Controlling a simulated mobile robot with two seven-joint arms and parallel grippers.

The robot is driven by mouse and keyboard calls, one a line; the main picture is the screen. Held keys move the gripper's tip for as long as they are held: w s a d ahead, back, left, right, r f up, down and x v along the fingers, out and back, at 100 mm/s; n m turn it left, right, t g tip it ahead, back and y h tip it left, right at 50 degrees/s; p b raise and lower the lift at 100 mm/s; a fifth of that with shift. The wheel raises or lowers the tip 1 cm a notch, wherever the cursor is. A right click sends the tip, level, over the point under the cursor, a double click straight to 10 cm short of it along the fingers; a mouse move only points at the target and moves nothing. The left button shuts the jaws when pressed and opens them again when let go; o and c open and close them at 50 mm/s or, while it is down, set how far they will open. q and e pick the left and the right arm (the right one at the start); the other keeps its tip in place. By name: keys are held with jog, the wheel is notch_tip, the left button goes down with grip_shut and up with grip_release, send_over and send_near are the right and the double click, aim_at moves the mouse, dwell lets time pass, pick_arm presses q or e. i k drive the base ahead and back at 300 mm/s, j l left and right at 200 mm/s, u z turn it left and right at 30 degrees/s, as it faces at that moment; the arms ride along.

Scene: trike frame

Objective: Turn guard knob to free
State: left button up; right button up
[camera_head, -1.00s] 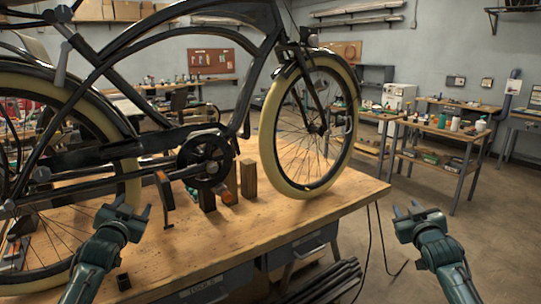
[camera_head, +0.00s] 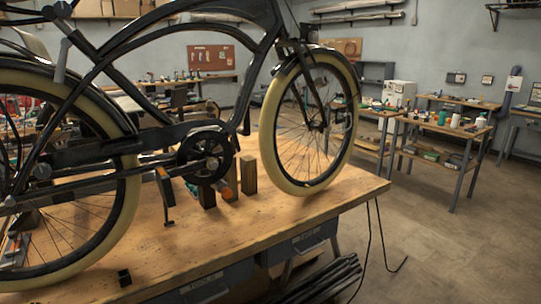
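The black trike frame (camera_head: 150,60) stands on the wooden workbench (camera_head: 290,240). Its cream-tyred front wheel (camera_head: 268,130) is on the right and a rear wheel (camera_head: 128,215) is on the left. The dark chainring (camera_head: 205,157) and crank sit low in the middle, with a dark guard-like bar (camera_head: 90,150) running left from them. I cannot make out which part is the guard knob, or its position. Neither of my grippers is in the picture.
Wooden blocks (camera_head: 248,174) and an orange-ended tool (camera_head: 224,189) lie under the frame. Dark rods (camera_head: 322,282) lie below the bench. Open floor is at the right, before a cluttered side table (camera_head: 440,128).

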aim_at(43, 171)
jog(key=u, duration=1.35)
